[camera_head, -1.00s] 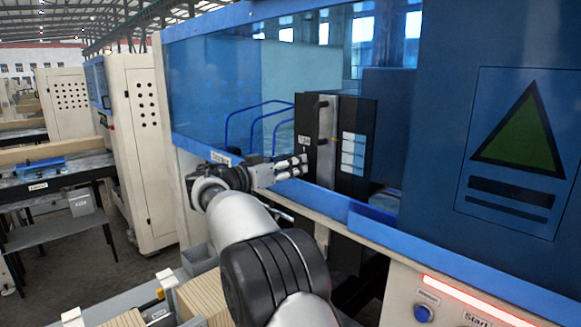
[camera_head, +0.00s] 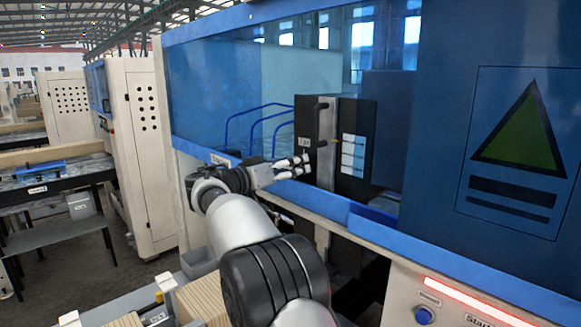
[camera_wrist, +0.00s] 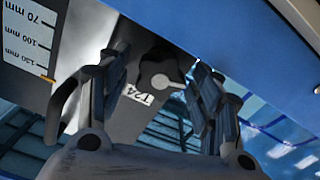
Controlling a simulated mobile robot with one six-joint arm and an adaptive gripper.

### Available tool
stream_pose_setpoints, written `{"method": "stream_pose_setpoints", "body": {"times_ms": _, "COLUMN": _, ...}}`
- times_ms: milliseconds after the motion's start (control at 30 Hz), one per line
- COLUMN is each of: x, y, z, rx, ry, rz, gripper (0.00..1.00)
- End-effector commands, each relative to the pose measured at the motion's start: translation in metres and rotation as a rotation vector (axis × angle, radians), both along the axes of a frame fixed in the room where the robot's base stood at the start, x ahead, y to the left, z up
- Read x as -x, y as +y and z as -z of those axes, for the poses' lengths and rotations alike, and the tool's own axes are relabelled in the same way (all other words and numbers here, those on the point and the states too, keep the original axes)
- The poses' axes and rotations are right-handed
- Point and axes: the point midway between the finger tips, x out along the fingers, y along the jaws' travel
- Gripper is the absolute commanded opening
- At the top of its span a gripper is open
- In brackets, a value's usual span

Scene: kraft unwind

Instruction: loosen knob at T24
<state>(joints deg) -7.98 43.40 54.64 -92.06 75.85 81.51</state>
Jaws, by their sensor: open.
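A dark lobed knob (camera_wrist: 160,72) with a grey round centre sits on a grey metal strip in the wrist view. A white T24 label (camera_wrist: 138,95) is beside it. My gripper (camera_wrist: 158,88) is open, with one finger on each side of the knob in the picture; I cannot tell whether either touches it. In the head view my gripper (camera_head: 303,163) is just below the small label plate (camera_head: 303,142), at the left edge of the dark upright unit (camera_head: 356,118). The T24 knob is hard to make out there.
A blue rail (camera_head: 322,204) runs below the opening. Blue tinted panels (camera_head: 215,95) stand to the left and a blue door (camera_head: 515,60) to the right. A millimetre scale (camera_wrist: 28,38) is at upper left in the wrist view. Thin blue bent tubes (camera_head: 240,112) are behind.

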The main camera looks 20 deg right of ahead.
Motion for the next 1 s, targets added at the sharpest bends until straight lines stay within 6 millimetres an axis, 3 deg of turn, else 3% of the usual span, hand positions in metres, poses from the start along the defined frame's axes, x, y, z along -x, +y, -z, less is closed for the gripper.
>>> {"method": "stream_pose_setpoints", "body": {"times_ms": 267, "x": 0.002, "y": 0.007, "z": 0.000, "rx": 0.000, "ry": 0.001, "rz": -0.002, "gripper": 0.59}}
{"method": "stream_pose_setpoints", "body": {"times_ms": 700, "x": 0.034, "y": 0.087, "z": 0.000, "rx": -0.001, "ry": 0.001, "rz": -0.004, "gripper": 0.59}}
{"method": "stream_pose_setpoints", "body": {"times_ms": 1000, "x": 0.045, "y": 0.111, "z": 0.000, "rx": 0.000, "ry": 0.000, "rz": 0.000, "gripper": 0.59}}
